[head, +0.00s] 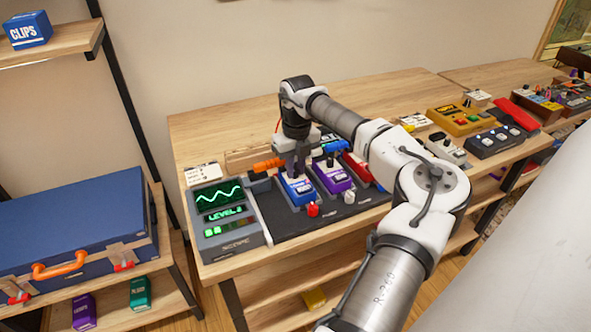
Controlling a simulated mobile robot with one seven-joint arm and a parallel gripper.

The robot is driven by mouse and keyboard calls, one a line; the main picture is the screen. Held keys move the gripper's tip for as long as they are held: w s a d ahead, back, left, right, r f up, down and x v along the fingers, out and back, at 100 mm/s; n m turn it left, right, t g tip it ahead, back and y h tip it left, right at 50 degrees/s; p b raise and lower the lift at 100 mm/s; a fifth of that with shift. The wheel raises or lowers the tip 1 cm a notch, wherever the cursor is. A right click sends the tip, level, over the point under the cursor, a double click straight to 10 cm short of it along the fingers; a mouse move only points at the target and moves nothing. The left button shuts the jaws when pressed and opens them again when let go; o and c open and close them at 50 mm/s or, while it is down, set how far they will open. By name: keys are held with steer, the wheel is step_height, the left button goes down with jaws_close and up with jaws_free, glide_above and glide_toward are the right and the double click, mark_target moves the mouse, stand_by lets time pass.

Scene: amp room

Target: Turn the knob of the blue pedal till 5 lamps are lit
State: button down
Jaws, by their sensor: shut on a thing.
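The blue pedal (300,197) sits on the dark board on the workbench, just right of the scope. My gripper (293,172) points down over the back part of the blue pedal and is shut on its knob, which the fingers hide. The scope (229,245) has a green wave screen (218,196), a lit level readout and a row of lamps (214,230) below. About two lamps at the left of the row glow green; the rest of the row looks dark, though it is small.
A purple pedal (331,178) and a red pedal (357,167) stand close to the right of the blue one. Red and white footswitches are at the board's front. An orange plug (268,164) lies close left of my gripper. More pedals line the bench at right.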

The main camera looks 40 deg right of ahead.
mark_target(297, 171)
steer(key=shift+m+b, duration=0.5)
steer(key=shift+m, duration=1.4)
steer(key=c, duration=1.6)
jaws_free()
steer(key=shift+r, duration=0.15)
step_height(297, 171, up, 14)
steer(key=shift+s+d+f+b, duration=0.1)
steer(key=shift+d+f+b, duration=0.05)
steer(key=shift+b, duration=0.85)
